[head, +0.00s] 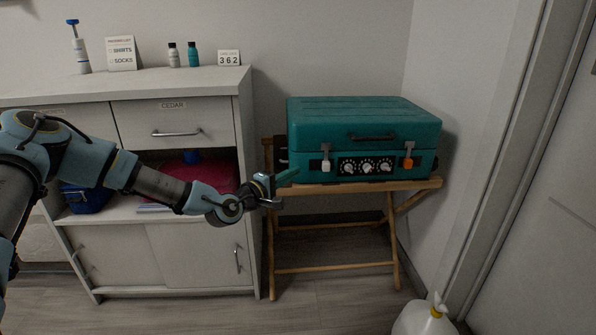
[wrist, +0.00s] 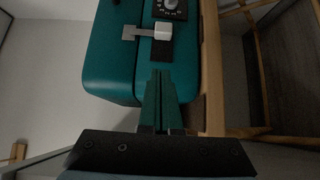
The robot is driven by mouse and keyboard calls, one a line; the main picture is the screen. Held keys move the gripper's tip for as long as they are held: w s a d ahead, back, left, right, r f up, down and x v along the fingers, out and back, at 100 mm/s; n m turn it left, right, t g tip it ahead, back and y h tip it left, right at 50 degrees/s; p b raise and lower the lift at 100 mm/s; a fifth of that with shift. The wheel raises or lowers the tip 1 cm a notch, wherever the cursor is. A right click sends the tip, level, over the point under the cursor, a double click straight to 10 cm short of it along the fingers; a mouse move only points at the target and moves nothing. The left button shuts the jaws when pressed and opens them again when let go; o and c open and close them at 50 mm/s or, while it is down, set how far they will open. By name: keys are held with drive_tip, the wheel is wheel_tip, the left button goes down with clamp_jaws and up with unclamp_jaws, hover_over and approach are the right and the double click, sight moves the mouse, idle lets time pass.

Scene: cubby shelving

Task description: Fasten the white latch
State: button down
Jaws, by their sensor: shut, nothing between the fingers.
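A teal case (head: 365,118) sits closed on a wooden folding stand. The white latch (head: 326,165) is on its front, left of the dials; an orange latch (head: 408,162) is on the right. My gripper (head: 292,175) is shut and empty, just left of and in front of the case's lower left front. In the wrist view the white latch (wrist: 162,31) lies beyond my gripper's fingertips (wrist: 161,75), apart from them, with a grey metal strap (wrist: 138,33) beside it. I cannot tell whether the strap is hooked.
The wooden stand (head: 345,187) holds the case beside a white cabinet (head: 245,170). Three dials (head: 367,167) sit between the latches. Open space lies in front of the case.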

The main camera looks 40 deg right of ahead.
drive_tip(key=a, duration=0.6)
drive_tip(key=shift+s+a, duration=0.25)
drive_tip(key=shift+a, duration=0.15)
drive_tip(key=shift+f, duration=0.1)
